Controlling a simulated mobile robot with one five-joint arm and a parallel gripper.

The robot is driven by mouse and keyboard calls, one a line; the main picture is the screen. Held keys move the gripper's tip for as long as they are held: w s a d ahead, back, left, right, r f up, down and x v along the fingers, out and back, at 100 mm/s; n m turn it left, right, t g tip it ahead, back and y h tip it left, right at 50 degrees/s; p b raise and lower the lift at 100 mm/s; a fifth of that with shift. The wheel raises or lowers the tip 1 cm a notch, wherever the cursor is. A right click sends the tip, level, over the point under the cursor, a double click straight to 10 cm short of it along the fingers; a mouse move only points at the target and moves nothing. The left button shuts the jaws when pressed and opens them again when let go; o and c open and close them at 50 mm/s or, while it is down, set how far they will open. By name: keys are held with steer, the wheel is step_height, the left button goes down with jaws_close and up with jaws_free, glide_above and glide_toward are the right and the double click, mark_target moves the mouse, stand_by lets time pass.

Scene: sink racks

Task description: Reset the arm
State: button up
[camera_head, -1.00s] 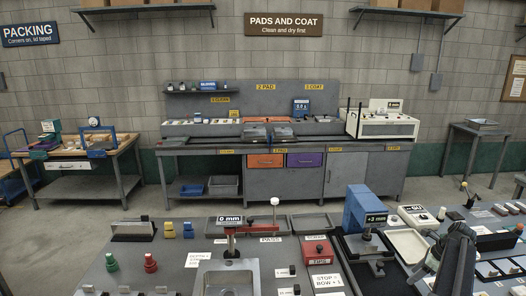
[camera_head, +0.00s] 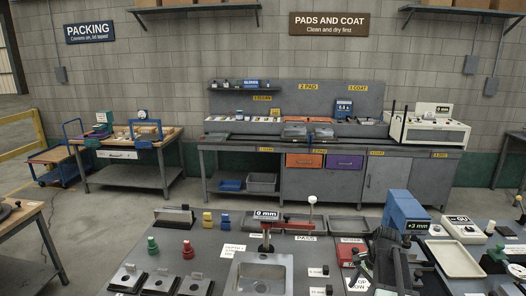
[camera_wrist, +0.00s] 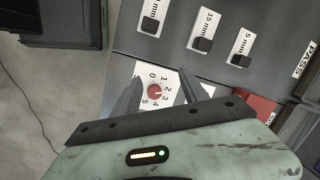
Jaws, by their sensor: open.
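My gripper (camera_wrist: 165,97) shows in the wrist view with its two dark fingers apart and nothing between them. Beyond the fingers lies a white dial plate (camera_wrist: 146,73) with a red knob (camera_wrist: 154,90) and numbers around it; I cannot tell how far the fingers are from it. In the head view my dark arm (camera_head: 388,262) is at the lower right, over the near table (camera_head: 215,262). The fingertips cannot be made out there.
On the near table are a metal basin (camera_head: 262,275), a blue device (camera_head: 407,211) and a white tray (camera_head: 455,259). Black blocks labelled in mm (camera_wrist: 204,44) lie near the gripper. A grey workbench (camera_head: 345,185) stands along the wall, with open floor between.

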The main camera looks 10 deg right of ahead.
steer(key=s+a+n+h, duration=0.1)
steer(key=s+a+n, duration=0.2)
steer(key=a+n, duration=0.4)
steer(key=s+a+f+n+g+h, duration=0.1)
steer(key=s+a+n, duration=0.2)
steer(key=a, duration=1.5)
steer(key=n, duration=0.4)
steer(key=shift+a+f+b, duration=0.15)
steer(key=shift+a+b, duration=0.1)
steer(key=shift+b, duration=0.1)
